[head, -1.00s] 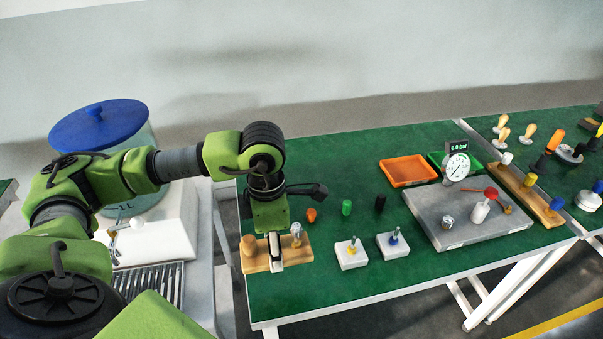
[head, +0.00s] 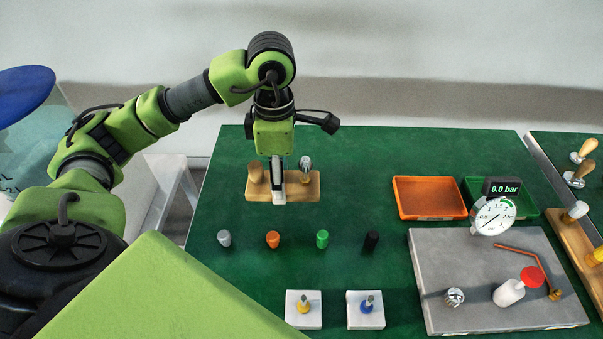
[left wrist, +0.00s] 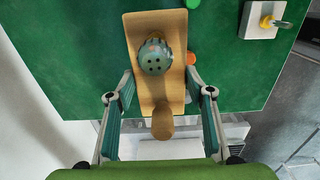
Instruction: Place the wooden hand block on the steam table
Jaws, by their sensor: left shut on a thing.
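The wooden hand block (head: 295,187) is a light wood board with a round wooden knob at one end and a metal ribbed piece at the other. My left gripper (head: 279,190) is shut on its middle from above. In the left wrist view the block (left wrist: 145,28) lies lengthwise between my fingers (left wrist: 160,88), with the metal piece at the top and the knob at the bottom. My right gripper is out of view.
A row of small knobs, grey (head: 224,238), orange (head: 273,239), green (head: 322,239) and black (head: 371,240), stands nearby. White pads (head: 303,322) are at the front. An orange tray (head: 428,213) and a grey slab (head: 440,300) are to the right. Table space around the knobs is clear.

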